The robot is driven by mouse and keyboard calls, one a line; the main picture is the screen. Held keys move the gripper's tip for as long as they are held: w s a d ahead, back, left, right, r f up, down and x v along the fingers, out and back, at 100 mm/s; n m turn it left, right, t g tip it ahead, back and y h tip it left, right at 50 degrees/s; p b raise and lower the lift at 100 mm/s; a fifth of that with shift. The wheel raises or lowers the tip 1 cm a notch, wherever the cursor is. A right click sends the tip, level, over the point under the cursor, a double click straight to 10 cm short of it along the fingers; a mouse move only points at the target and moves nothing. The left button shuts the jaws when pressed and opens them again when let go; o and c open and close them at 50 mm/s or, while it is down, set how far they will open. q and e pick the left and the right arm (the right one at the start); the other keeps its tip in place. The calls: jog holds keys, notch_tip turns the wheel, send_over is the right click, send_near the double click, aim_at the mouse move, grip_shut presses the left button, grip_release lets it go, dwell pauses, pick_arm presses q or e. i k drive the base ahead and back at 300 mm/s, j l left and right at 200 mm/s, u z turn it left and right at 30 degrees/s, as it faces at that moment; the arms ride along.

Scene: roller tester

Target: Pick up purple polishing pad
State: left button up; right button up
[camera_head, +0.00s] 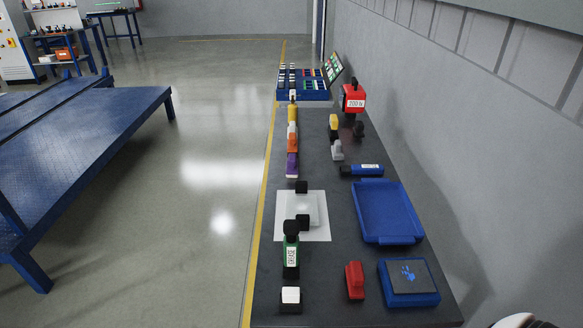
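The purple polishing pad (292,160) stands on the dark bench top, near its left edge and in the far half of the bench. It has a purple body with a pale strip at its base. An orange item stands right behind it, and the two look close together; I cannot tell whether they touch. Neither of my grippers shows in the head view. A white and black rounded part at the bottom right corner may be mine.
The dark bench (325,275) runs along a grey wall. Nearer than the pad lies a white sheet (284,233) with black blocks. A blue tray (386,213), a blue flashlight-like item (362,171) and a red item (355,281) stand to the right. Open floor lies left.

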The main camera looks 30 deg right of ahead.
aim_at(293, 169)
jog(key=i+z, duration=0.1)
jog(key=z, duration=0.4)
jog(key=i+j+z, duration=0.35)
jog(key=j, duration=0.35)
jog(key=i+j+z, duration=0.15)
jog(key=i+j, duration=0.15)
jog(key=i+j+z, duration=0.2)
jog(key=j, duration=0.3)
